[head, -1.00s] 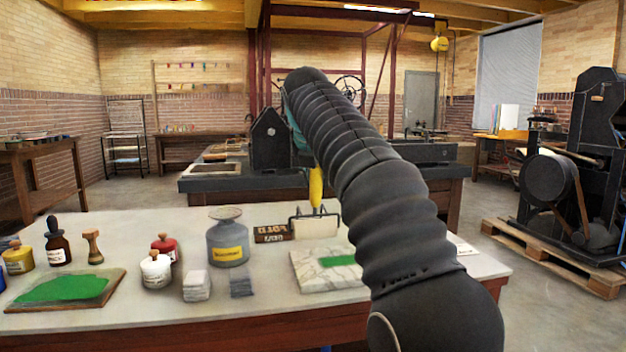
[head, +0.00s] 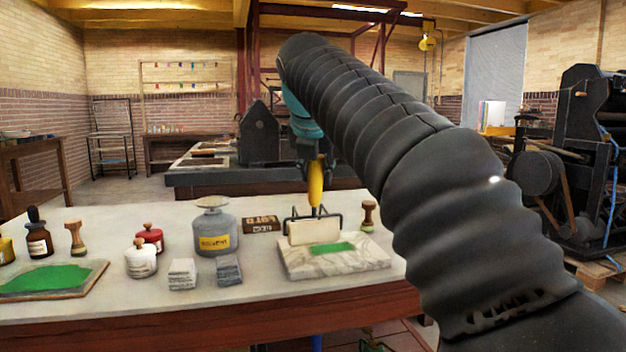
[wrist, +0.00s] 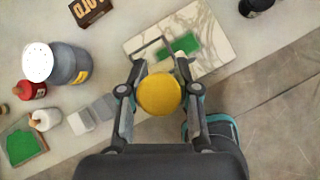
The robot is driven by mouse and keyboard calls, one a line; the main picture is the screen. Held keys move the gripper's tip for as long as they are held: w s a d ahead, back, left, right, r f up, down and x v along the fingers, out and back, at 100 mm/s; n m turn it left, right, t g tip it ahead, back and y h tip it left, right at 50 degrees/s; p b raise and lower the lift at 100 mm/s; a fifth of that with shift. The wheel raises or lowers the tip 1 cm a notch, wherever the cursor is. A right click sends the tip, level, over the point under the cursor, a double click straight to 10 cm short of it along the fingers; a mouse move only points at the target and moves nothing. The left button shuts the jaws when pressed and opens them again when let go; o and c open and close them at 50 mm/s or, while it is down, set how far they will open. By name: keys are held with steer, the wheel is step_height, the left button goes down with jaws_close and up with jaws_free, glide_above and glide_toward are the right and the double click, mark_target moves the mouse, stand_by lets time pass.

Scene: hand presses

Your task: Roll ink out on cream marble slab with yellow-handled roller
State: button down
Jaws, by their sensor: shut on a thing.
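My gripper (wrist: 160,95) is shut on the yellow handle of the roller (head: 315,185), which is upright with the handle on top. The roller's pale cylinder (head: 314,230) in its dark wire frame is at the back left part of the cream marble slab (head: 375,257). I cannot tell whether it touches the slab. A green ink patch (head: 332,248) lies on the slab just in front of the cylinder. In the wrist view the round yellow handle end (wrist: 160,94) hides most of the roller, and the green patch (wrist: 184,45) shows beyond it.
Left of the slab stand a grey solvent can (head: 212,228), grey blocks (head: 229,270), white jar (head: 141,258) and red jar (head: 150,237). A board with green ink (head: 50,278) lies far left. A wooden stamp (head: 368,215) stands behind the slab's right end.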

mark_target(319, 196)
steer(key=shift+s+d+f+b, duration=0.15)
steer(key=shift+s+b, duration=0.15)
steer(key=shift+s, duration=0.15)
steer(key=shift+s+d+b, duration=0.15)
steer(key=shift+s+b, duration=0.15)
steer(key=shift+s, duration=0.1)
steer(key=shift+s+f+b, duration=0.2)
steer(key=shift+f+b, duration=0.05)
steer(key=shift+b, duration=0.05)
steer(key=shift+f+b, duration=0.55)
steer(key=shift+f, duration=0.75)
steer(key=shift+w, duration=0.15)
